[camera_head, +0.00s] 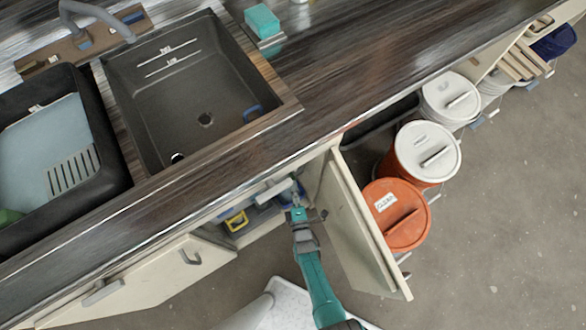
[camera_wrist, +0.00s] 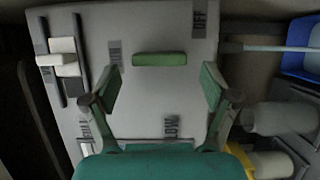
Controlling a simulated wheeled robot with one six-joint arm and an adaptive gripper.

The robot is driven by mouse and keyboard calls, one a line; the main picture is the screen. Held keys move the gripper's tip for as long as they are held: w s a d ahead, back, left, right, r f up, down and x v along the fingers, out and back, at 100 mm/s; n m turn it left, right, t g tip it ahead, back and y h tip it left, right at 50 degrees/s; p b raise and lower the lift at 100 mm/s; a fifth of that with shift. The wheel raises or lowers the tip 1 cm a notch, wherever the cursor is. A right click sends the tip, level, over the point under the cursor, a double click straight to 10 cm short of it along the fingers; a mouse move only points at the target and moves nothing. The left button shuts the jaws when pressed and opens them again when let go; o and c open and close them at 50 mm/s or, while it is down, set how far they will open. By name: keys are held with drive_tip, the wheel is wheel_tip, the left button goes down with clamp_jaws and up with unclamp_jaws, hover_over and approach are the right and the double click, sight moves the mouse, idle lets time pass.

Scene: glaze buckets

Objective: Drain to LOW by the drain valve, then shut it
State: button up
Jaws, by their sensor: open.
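In the wrist view a pale grey panel (camera_wrist: 140,20) with small dark labels fills the middle. A green handle bar (camera_wrist: 160,59) lies across it, near the label OFF (camera_wrist: 199,25). A label LOW (camera_wrist: 172,127) is lower down. A white block (camera_wrist: 58,59) sits on dark rails at the left. My gripper (camera_wrist: 162,83) is open and empty; its fingers are either side of the green bar in the picture, with no clear contact. In the head view my gripper (camera_head: 296,206) reaches into the open cabinet under the sink (camera_head: 190,95). Two white marks show on the sink's wall.
An open cabinet door (camera_head: 355,225) stands right of my arm. Orange and white buckets (camera_head: 403,215) stand beyond it. Blue and yellow things (camera_head: 236,220) lie inside the cabinet. Another door (camera_head: 150,275) is at the left. Grey floor is clear at the right.

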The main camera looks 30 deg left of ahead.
drive_tip(key=v, duration=1.1)
drive_tip(key=shift+s, duration=0.1)
drive_tip(key=s+d+r+m+h, duration=0.2)
drive_tip(key=s+d+r+m, duration=0.15)
drive_tip(key=d, duration=0.35)
drive_tip(key=s+d+r+m+t+h, duration=0.1)
drive_tip(key=s+d+r+m, duration=0.2)
drive_tip(key=d+r+m, duration=0.25)
drive_tip(key=s+d+r+m+h, duration=0.2)
drive_tip(key=s+d+r+m, duration=0.15)
drive_tip(key=d, duration=0.35)
drive_tip(key=s+d+r+m+h, duration=0.2)
drive_tip(key=s+r+m, duration=0.1)
drive_tip(key=r, duration=0.5)
drive_tip(key=s+d+r+m+h, duration=0.2)
drive_tip(key=r+m, duration=0.3)
drive_tip(key=r, duration=0.4)
drive_tip(key=s+d+r+m+h, duration=0.1)
drive_tip(key=s+d+r+m, duration=0.2)
drive_tip(key=r, duration=0.6)
drive_tip(key=shift+s+d+m+g+h, duration=0.35)
drive_tip(key=shift+d+m, duration=0.2)
drive_tip(key=shift+m, duration=0.5)
drive_tip(key=shift+r, duration=0.1)
idle(1.1)
